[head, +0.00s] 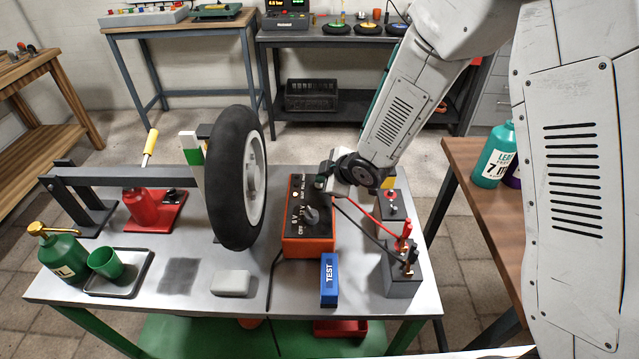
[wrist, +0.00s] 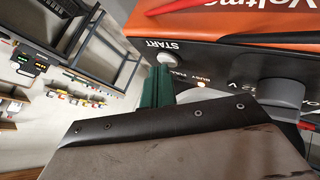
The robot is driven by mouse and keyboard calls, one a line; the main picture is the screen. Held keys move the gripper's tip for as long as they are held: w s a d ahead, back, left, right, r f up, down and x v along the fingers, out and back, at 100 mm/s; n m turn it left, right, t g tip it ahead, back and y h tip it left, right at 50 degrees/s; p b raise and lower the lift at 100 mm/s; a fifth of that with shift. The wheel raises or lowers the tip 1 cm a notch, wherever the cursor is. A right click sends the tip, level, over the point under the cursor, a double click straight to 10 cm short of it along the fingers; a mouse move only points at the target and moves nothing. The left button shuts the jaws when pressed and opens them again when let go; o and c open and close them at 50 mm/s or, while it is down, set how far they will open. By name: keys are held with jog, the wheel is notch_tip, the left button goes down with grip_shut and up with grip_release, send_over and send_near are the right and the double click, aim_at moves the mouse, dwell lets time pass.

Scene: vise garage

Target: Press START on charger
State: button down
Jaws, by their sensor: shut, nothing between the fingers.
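The orange charger (head: 308,248) with a black top panel stands on the grey workbench, right of the black wheel. In the wrist view its panel (wrist: 222,72) shows START lettering, a pale round START button (wrist: 170,60), a small lit lamp and a grey knob. My gripper (head: 321,182) is over the back of the charger in the head view and hides part of the panel there. In the wrist view my gripper's green fingertips (wrist: 163,72) are shut, empty and right beside the START button. I cannot tell whether they touch it.
Red and black leads run to the grey battery (head: 402,279) on the right. A blue TEST block (head: 329,280) stands before the charger. The wheel (head: 235,180) stands close on the left. A wooden table (head: 475,205) with bottles is at the right.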

jog(key=shift+r, duration=0.65)
jog(key=shift+r, duration=0.1)
jog(key=shift+r, duration=2.45)
jog(key=s+d+r+m+g+h, duration=0.1)
jog(key=s+d+m+g+h, duration=0.1)
jog(key=s+d+m+h, duration=0.45)
jog(key=s+d+r+m+g+h, duration=0.1)
jog(key=s+d, duration=0.2)
jog(key=d, duration=0.6)
jog(key=s+d+r+m+g, duration=0.1)
jog(key=s+d+r+m, duration=0.2)
jog(key=s+r, duration=0.2)
jog(key=s+d+r+m+y, duration=0.1)
jog(key=s+d+r+m, duration=0.2)
jog(key=s+r, duration=0.3)
jog(key=s+d+r+m+g, duration=0.1)
jog(key=s+d+r+m, duration=0.2)
jog(key=s, duration=1)
notch_tip(320, 180, up, 3)
jog(key=shift+s+f+g, duration=0.1)
jog(key=shift+s+g, duration=0.2)
jog(key=shift+s, duration=0.05)
